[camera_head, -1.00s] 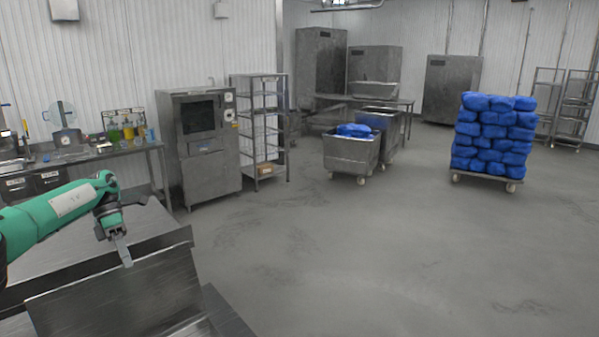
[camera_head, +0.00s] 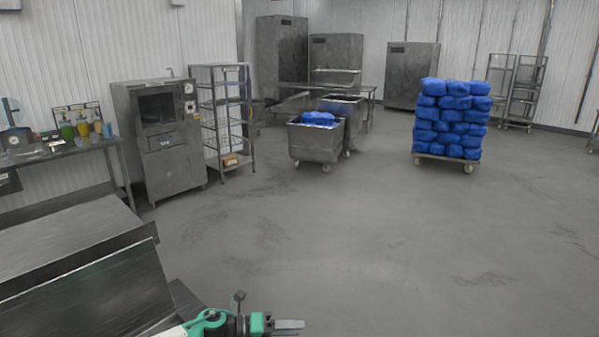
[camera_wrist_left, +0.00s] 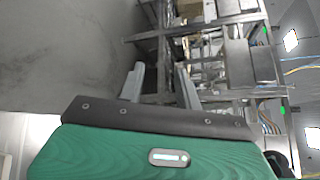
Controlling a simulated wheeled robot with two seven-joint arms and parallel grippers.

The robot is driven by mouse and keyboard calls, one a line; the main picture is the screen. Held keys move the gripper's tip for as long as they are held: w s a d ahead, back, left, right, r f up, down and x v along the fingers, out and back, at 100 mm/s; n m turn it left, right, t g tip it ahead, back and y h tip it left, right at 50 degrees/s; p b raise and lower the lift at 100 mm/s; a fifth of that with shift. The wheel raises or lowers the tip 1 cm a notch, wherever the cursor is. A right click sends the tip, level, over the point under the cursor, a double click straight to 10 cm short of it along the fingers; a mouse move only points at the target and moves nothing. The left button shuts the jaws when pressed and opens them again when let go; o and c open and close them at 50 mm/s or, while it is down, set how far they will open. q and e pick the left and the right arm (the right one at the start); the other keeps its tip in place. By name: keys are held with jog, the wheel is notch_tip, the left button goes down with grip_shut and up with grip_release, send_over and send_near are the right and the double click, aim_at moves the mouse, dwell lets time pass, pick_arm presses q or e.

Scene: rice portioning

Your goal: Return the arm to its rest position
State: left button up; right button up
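My left gripper (camera_head: 290,325) is at the bottom edge of the head view, right of the steel hopper and low over the floor side. Its green and black arm comes in from the lower left and is mostly cut off. In the left wrist view the two grey fingers (camera_wrist_left: 160,85) stand apart with nothing between them. My right arm and gripper do not show.
A steel hopper (camera_head: 90,295) with slanted walls stands at the lower left. A steel cabinet (camera_head: 165,150), a wire rack (camera_head: 222,125), wheeled bins (camera_head: 315,142) and a cart of blue bags (camera_head: 450,120) stand farther back. The grey floor at right is clear.

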pick_arm(q)
jog(key=s+d+r+n+t, duration=0.2)
jog(key=s+d+n+t, duration=0.1)
jog(key=d+n+t, duration=0.4)
jog(key=s+a+f+n+g+y, duration=0.3)
jog(key=s+a+f+n+y, duration=0.35)
jog(key=s+a+n, duration=0.95)
jog(key=s+a+f+n+g+y, duration=0.35)
jog(key=s+a+n+y, duration=0.55)
jog(key=s+a+n, duration=0.65)
jog(key=s+d+f+m+g+b, duration=0.1)
jog(key=d+f, duration=0.1)
jog(key=f, duration=1.4)
jog(key=s+d+f+m+b, duration=0.1)
jog(key=s+d+f, duration=0.1)
jog(key=f, duration=1.3)
jog(key=s+a+f, duration=0.1)
jog(key=s+f, duration=0.8)
jog(key=f, duration=0.2)
jog(key=s+a+f+g+b, duration=0.1)
jog(key=s+a+f, duration=0.1)
jog(key=s+f, duration=0.8)
jog(key=shift+a+f+b, duration=0.3)
jog(key=shift+f, duration=0.15)
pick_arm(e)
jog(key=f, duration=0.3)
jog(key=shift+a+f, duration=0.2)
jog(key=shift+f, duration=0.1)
